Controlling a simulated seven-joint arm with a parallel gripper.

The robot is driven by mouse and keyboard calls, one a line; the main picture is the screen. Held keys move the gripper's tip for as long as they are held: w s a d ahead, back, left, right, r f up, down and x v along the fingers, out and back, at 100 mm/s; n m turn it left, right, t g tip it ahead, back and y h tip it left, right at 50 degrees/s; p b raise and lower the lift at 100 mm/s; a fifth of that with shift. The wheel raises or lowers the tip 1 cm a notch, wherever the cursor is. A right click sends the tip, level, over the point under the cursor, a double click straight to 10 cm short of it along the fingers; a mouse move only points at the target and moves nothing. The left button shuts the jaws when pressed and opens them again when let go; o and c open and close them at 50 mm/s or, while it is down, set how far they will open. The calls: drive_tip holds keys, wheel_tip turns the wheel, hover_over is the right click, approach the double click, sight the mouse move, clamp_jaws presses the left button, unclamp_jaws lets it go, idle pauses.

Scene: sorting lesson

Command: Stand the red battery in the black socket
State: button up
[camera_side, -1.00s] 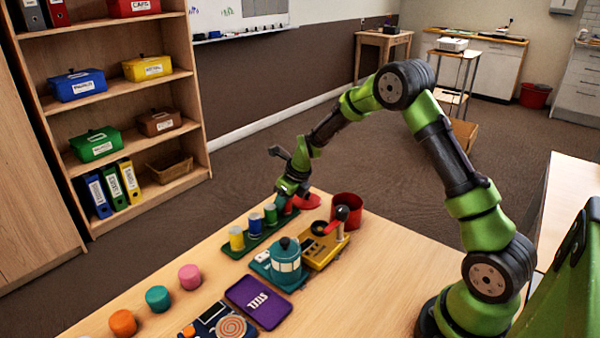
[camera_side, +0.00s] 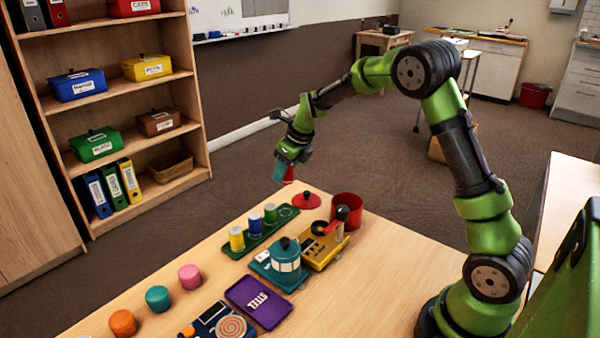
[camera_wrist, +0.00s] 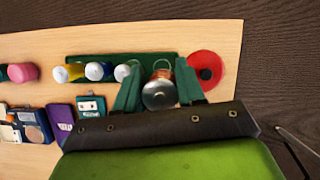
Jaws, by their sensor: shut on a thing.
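My gripper (camera_side: 284,168) is shut on the red battery (camera_side: 289,176) and holds it in the air above the far end of the green rack (camera_side: 288,213). In the wrist view the battery's silver end (camera_wrist: 159,95) shows between the two green fingers of my gripper (camera_wrist: 158,85). The rack holds a yellow, a blue and a green battery (camera_side: 270,213); its far round place is empty. A dark round spot, possibly the black socket (camera_side: 318,228), shows on the yellow device (camera_side: 325,248), well apart from my gripper.
A red lid (camera_side: 307,201) lies beyond the rack, near an open red pot (camera_side: 348,205). A red-tipped lever (camera_side: 342,213) rises from the yellow device. A teal kettle-like thing (camera_side: 285,258) and a purple tray (camera_side: 258,302) stand nearer. Table right of these is clear.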

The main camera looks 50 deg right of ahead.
drive_tip(key=s+n+y, duration=0.2)
drive_tip(key=s+n, duration=0.2)
drive_tip(key=s, duration=0.2)
drive_tip(key=n+g+y, duration=0.2)
drive_tip(key=n+g, duration=0.2)
drive_tip(key=n, duration=0.7)
hover_over(314, 230)
drive_tip(key=d, duration=0.2)
drive_tip(key=shift+a+f, duration=0.2)
drive_tip(key=shift+f, duration=3.05)
drive_tip(key=shift+r, duration=0.1)
drive_tip(key=shift+r, duration=0.35)
drive_tip(key=shift+f, duration=0.8)
drive_tip(key=shift+r, duration=0.3)
drive_tip(key=shift+r, duration=0.4)
drive_tip(key=shift+r, duration=0.15)
